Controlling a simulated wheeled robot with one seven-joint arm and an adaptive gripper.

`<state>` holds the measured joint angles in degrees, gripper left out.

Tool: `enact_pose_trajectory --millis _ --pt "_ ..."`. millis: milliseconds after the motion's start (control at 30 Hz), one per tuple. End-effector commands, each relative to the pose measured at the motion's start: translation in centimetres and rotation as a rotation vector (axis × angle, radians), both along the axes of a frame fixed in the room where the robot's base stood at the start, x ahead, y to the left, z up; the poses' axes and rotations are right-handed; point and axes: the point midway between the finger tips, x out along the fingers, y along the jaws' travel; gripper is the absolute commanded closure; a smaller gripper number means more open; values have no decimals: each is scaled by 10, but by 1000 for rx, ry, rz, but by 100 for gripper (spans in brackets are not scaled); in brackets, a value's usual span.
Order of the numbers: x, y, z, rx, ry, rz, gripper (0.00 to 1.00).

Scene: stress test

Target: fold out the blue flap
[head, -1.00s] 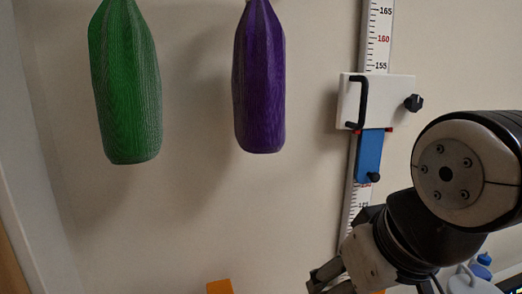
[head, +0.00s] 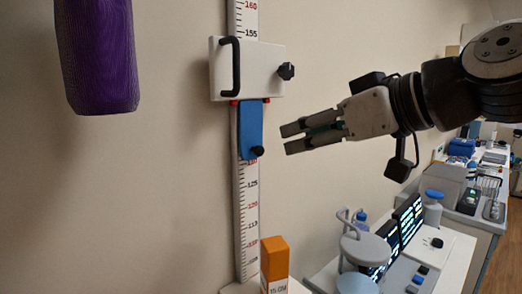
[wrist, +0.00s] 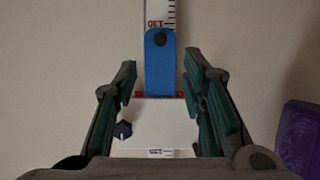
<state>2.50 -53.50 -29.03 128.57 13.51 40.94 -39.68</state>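The blue flap (head: 251,128) hangs down flat against the wall scale below the white slider block (head: 262,70). Red hinge pieces show at its top edge, and a black knob (head: 257,151) sits near its lower end. My gripper (head: 295,138) is to the right of the flap in the head view, apart from it, with its fingers pointing left. In the wrist view the flap (wrist: 160,68) appears upside down between the two spread fingers of my gripper (wrist: 165,95). The gripper is open and holds nothing.
The scale (head: 246,215) runs up the wall. The block has a black handle (head: 231,66) and a black knob (head: 286,71). A purple bag (head: 97,55) hangs at left. An orange box (head: 274,264) and a cluttered bench (head: 452,265) are below and right.

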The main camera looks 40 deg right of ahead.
Motion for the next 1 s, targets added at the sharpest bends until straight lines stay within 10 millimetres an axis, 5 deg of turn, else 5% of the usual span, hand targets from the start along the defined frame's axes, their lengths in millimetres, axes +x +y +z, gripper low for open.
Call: enact_pose_trajectory --millis 500,967,1000 --pt "84 1 -36 -1 4 1 62" --pt "95 1 -40 0 2 -1 62" --pt "95 1 -40 0 2 -1 69"
